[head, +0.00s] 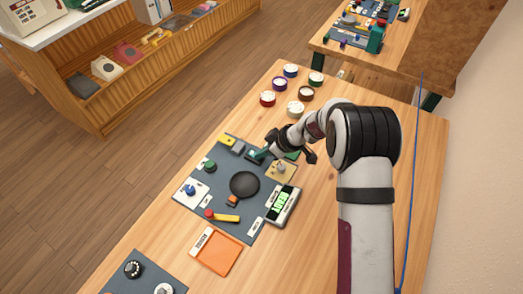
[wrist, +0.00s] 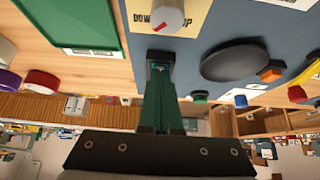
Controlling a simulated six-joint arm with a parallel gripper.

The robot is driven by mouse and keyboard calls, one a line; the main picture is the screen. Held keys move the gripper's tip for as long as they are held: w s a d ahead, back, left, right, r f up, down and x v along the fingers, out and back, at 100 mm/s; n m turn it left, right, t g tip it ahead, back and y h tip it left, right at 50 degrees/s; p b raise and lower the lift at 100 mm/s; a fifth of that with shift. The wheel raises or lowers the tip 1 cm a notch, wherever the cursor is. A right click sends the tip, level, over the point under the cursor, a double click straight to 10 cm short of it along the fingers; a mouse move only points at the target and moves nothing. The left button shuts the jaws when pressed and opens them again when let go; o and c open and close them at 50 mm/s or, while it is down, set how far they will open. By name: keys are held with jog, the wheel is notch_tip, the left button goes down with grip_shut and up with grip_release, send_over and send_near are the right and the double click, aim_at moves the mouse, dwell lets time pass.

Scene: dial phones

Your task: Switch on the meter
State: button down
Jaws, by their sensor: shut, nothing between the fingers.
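The meter (head: 282,205) is probably the grey-white box with a bright green display on the right edge of the dark grey panel (head: 225,222). Its display shows dark characters that I cannot read for certain. That knob also shows in the head view (head: 281,167). The display is not visible in the wrist view.
The panel holds a black disc (head: 244,185), a blue knob (head: 190,190), a green button (head: 210,165) and a yellow lever with a red end (head: 224,217). An orange tray (head: 218,252) lies nearer. Several coloured jars (head: 268,98) stand beyond. My arm covers the table's right side.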

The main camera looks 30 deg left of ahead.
jog(key=shift+a, duration=0.15)
jog(key=shift+a+r, duration=0.4)
jog(key=shift+a, duration=0.15)
jog(key=shift+r, duration=0.4)
jog(key=r, duration=0.3)
jog(key=shift+d+r, duration=0.3)
jog(key=shift+d, duration=0.1)
jog(key=d+r, duration=0.5)
jog(key=d, duration=0.3)
jog(key=shift+d, duration=0.15)
jog(key=shift+r, duration=0.1)
